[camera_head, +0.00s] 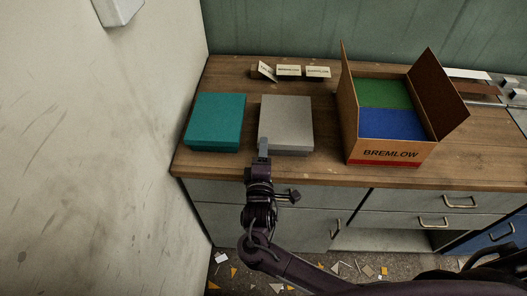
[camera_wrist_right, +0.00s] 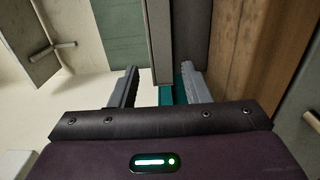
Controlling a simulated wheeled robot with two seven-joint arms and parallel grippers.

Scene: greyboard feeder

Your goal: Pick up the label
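Three small cream labels with dark print stand at the back of the wooden table: a tilted left label (camera_head: 266,71), a middle label (camera_head: 289,70) and a right label (camera_head: 318,72). My right gripper (camera_head: 264,147) is at the front edge of the grey box, well in front of the labels. In the right wrist view its two fingers (camera_wrist_right: 158,88) are apart, with no label between them. The grey box (camera_wrist_right: 158,35) shows beyond the fingers. No label shows in that view. My left gripper is not in view.
A teal box (camera_head: 215,120) and a grey box (camera_head: 286,120) lie side by side on the table (camera_head: 330,176). An open cardboard BREMLOW box (camera_head: 390,154) with green and blue contents stands to the right. A pale wall (camera_head: 100,150) bounds the left. Scraps litter the floor.

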